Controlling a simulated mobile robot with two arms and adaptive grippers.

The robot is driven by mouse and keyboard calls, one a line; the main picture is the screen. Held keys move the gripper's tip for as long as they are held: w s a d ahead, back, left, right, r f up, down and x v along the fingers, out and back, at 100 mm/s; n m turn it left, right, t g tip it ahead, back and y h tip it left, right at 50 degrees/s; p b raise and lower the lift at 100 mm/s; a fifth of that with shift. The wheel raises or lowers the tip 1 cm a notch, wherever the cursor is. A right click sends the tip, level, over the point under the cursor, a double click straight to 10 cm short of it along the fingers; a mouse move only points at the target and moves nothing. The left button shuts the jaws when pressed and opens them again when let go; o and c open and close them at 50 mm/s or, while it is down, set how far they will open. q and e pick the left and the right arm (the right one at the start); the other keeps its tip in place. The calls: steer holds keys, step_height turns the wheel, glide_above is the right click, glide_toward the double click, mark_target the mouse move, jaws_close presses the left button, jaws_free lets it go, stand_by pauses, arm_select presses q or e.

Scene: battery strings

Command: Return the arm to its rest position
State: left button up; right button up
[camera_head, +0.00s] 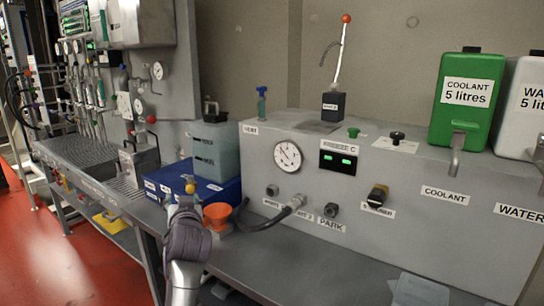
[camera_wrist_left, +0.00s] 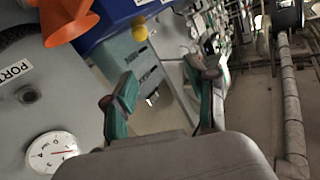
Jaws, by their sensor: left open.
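My left arm (camera_head: 187,240) reaches up from the bottom of the head view, in front of the bench with the blue tray. My left gripper (camera_wrist_left: 165,88) is open in the left wrist view, with its two green-padded fingers apart and nothing between them. Beyond the fingers are a grey-green container (camera_wrist_left: 128,55) and a yellow knob (camera_wrist_left: 195,32). My right gripper is not in view.
A blue tray (camera_head: 222,189) and an orange funnel (camera_head: 217,213) are close to my left arm. A grey console (camera_head: 420,225) with a gauge (camera_head: 287,155), a hose and a lever (camera_head: 342,50) stands behind. Green (camera_head: 468,100) and white jugs stand on it. The red floor (camera_head: 50,250) at left is clear.

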arm_select(q)
steer(key=s+a+f+m+g+h, duration=0.1)
steer(key=s+f+g, duration=0.2)
steer(key=s+f, duration=0.7)
steer(key=s+a+f+g+h, duration=0.1)
steer(key=s+f+g, duration=0.1)
steer(key=s+f, duration=0.75)
steer(key=s+d+f+m+g+h, duration=0.2)
steer(key=s+f+g, duration=0.3)
steer(key=s, duration=0.9)
steer(key=s+d+f+m+g+h, duration=0.1)
steer(key=s+d+f+g+h, duration=0.1)
steer(key=s+f, duration=0.8)
steer(key=s+f+g+p, duration=0.1)
steer(key=s+f, duration=0.1)
steer(key=f, duration=0.9)
steer(key=s+f+p, duration=0.1)
steer(key=s+f, duration=0.2)
steer(key=f, duration=0.8)
steer(key=s+a+f+g, duration=0.1)
steer(key=s+a+f, duration=0.1)
steer(key=s+f, duration=1.2)
steer(key=shift+s+a+f+g+p, duration=0.15)
steer(key=shift+s+a+g+p, duration=0.2)
steer(key=shift+s, duration=0.7)
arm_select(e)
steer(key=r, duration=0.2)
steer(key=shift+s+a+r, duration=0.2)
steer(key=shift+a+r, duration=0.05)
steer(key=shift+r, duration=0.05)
